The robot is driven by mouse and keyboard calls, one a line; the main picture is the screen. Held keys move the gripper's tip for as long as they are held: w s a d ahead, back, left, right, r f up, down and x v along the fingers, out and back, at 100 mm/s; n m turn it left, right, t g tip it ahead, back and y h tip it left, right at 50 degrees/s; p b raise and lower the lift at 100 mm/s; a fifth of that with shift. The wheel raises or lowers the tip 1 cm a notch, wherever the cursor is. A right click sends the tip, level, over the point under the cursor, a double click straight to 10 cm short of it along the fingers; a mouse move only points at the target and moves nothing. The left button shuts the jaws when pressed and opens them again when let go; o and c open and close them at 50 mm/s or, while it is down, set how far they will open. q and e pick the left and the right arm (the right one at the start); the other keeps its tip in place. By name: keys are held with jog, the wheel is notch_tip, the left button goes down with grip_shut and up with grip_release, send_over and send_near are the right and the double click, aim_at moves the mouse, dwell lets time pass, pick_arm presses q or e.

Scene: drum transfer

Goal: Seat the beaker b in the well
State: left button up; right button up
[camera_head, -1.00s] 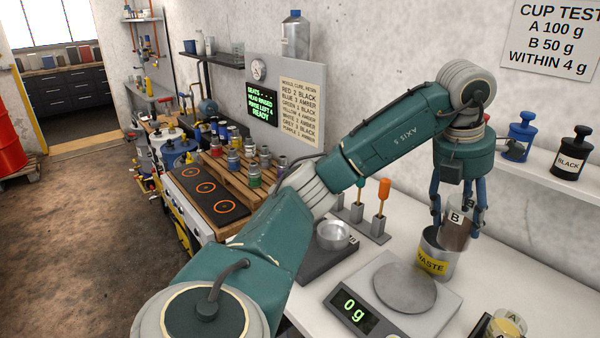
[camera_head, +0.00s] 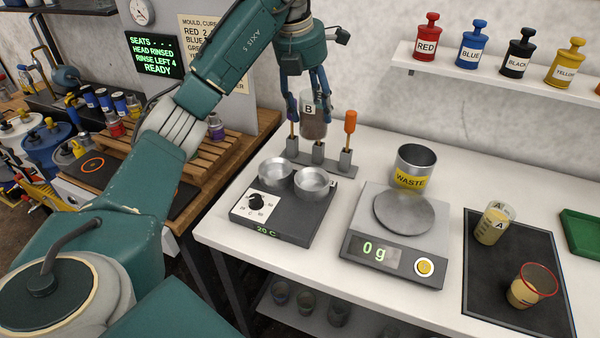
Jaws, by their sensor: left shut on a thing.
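My left gripper (camera_head: 308,98) points down and is shut on beaker b (camera_head: 313,124), a clear beaker labelled B with brown contents. The beaker hangs about upright at the tool rack behind the heater, overlapping its middle in the picture; I cannot tell its exact height. The grey heater block (camera_head: 262,222), reading 20 C, carries two round metal cups, a left one (camera_head: 275,172) and a right one (camera_head: 312,183). Both look empty, and I cannot tell which is the well. The beaker is apart from both, behind the right cup. My right gripper is not in view.
Right of the heater is a scale (camera_head: 370,252) reading 0 g, with a WASTE cup (camera_head: 414,160) behind its pan. The rack (camera_head: 345,162) holds orange-handled tools.

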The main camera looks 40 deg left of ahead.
aim_at(313, 131)
pick_arm(q)
jog(key=x, duration=0.2)
jog(key=s+x, duration=0.1)
jog(key=x, duration=0.1)
jog(key=p+x, duration=0.1)
jog(key=x, duration=0.1)
jog(key=shift+s+d+f, duration=0.1)
jog(key=shift+s+f, duration=0.1)
jog(key=shift+f, duration=0.35)
notch_tip(313, 131, down, 11)
jog(key=shift+f+p, duration=0.1)
jog(key=shift+p, duration=1.1)
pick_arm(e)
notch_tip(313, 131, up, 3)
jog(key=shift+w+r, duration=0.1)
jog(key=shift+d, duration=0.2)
pick_arm(q)
jog(key=shift+f, duration=0.15)
jog(key=o, duration=1.4)
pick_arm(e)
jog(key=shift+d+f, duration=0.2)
